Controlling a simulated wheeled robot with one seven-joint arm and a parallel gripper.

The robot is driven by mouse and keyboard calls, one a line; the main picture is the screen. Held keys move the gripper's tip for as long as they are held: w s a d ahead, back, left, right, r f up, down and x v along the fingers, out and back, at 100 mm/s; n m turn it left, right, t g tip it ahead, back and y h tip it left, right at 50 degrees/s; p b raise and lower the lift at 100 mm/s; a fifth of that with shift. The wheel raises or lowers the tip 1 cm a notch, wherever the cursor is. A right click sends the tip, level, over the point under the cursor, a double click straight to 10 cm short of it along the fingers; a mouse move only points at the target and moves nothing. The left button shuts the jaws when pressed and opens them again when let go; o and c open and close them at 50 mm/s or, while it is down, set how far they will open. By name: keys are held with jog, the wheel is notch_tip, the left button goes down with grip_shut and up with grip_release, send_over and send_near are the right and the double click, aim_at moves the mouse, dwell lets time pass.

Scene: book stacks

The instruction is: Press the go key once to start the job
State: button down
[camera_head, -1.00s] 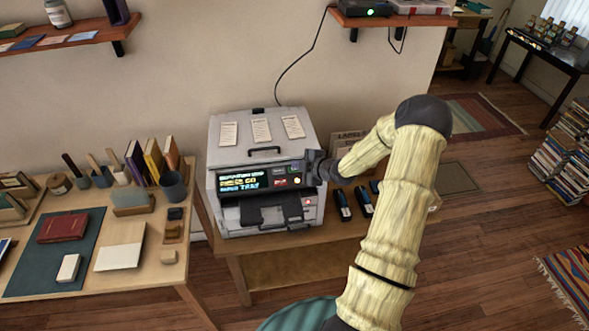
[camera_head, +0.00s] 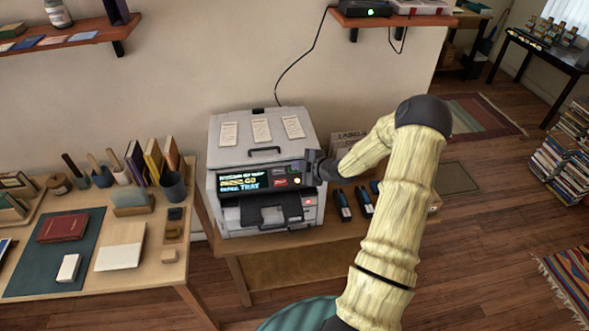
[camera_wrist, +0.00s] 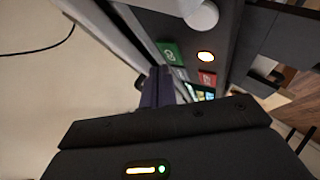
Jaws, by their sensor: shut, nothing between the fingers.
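The printer (camera_head: 222,208) stands on a small table. Its lit display (camera_head: 240,183) shows several lines of text, one reading "PRESS GO". The green go key (camera_wrist: 170,53) shows in the wrist view, beside an amber light (camera_wrist: 205,56) and a red key (camera_wrist: 207,79). My gripper (camera_wrist: 161,72) is shut and empty, its fingertips right by the lower edge of the green key. I cannot tell whether they touch it. In the head view my gripper (camera_head: 308,168) is at the right end of the panel and covers part of it.
A white round knob (camera_wrist: 203,15) sits near the keys. Dark handheld devices (camera_head: 364,202) lie on the table right of the printer. A desk (camera_head: 150,275) with books and stationery stands at the left. A shelf (camera_head: 400,20) hangs above.

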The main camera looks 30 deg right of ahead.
jog(key=shift+f, duration=0.1)
jog(key=shift+d+f+b, duration=0.1)
jog(key=shift+f+b, duration=0.2)
jog(key=shift+b, duration=0.15)
jog(key=shift+w+f, duration=0.1)
jog(key=shift+f, duration=0.05)
dwell(0.5)
jog(key=shift+s+r, duration=0.2)
jog(key=shift+r, duration=0.4)
notch_tip(320, 180, up, 6)
jog(key=s+p, duration=0.1)
jog(key=p, duration=0.2)
jog(key=shift+s+a+f, duration=0.15)
jog(key=shift+s+a, duration=0.2)
jog(key=shift+s, duration=0.05)
